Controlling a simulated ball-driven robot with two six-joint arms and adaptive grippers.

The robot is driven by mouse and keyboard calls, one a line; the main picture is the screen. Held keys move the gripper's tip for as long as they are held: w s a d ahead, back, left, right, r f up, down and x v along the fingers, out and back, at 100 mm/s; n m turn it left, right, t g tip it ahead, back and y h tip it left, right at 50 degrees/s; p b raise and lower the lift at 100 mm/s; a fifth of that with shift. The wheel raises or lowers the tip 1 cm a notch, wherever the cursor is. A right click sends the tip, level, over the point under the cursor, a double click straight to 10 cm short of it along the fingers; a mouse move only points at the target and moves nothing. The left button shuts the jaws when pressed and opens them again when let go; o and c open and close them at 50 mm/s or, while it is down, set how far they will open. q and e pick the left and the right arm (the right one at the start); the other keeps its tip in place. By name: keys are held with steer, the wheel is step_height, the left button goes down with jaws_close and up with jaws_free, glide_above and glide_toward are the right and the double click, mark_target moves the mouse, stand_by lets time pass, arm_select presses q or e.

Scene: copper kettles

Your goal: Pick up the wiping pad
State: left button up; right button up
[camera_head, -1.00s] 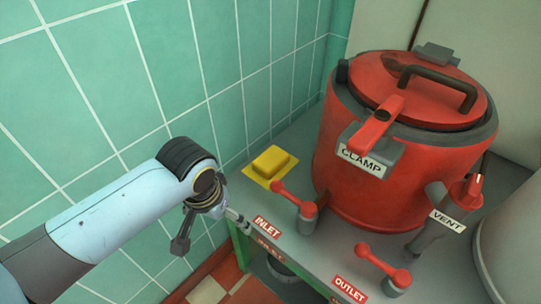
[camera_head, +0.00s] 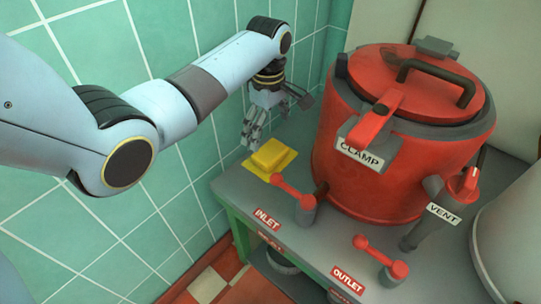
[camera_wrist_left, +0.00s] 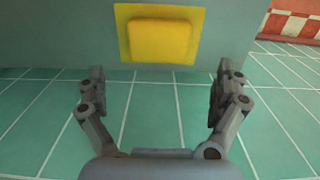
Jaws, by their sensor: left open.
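The yellow wiping pad (camera_head: 270,156) lies on a flat yellow square at the back left of the grey bench, near the tiled wall. In the left wrist view the pad (camera_wrist_left: 160,40) is ahead of the fingers, centred between them and apart from both. My left gripper (camera_head: 252,138) is open and empty, pointing down just above and behind the pad on the wall side. Its two spread fingers show in the left wrist view (camera_wrist_left: 162,95). My right gripper is not in view.
A red kettle (camera_head: 350,185) with a clamp and lid handle stands right of the pad. The red inlet lever (camera_head: 290,190) is close in front of the pad. The outlet lever (camera_head: 382,258) is nearer the bench's front. The green tiled wall (camera_head: 215,155) is close behind my left gripper.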

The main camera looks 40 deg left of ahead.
mark_target(271, 151)
arm_select(q)
step_height(271, 151, down, 3)
steer(key=shift+f+b, duration=0.15)
steer(key=shift+b, duration=0.25)
steer(key=f, duration=0.1)
steer(key=f+b, duration=0.1)
steer(key=f, duration=0.1)
steer(key=f+b, duration=0.1)
steer(key=f, duration=0.1)
steer(key=shift+w+d, duration=0.1)
steer(key=shift+d, duration=0.15)
steer(key=shift+c, duration=0.4)
steer(key=c, duration=0.8)
steer(key=shift+r, duration=0.45)
step_height(271, 151, up, 17)
steer(key=p, duration=0.5)
steer(key=shift+p, duration=0.35)
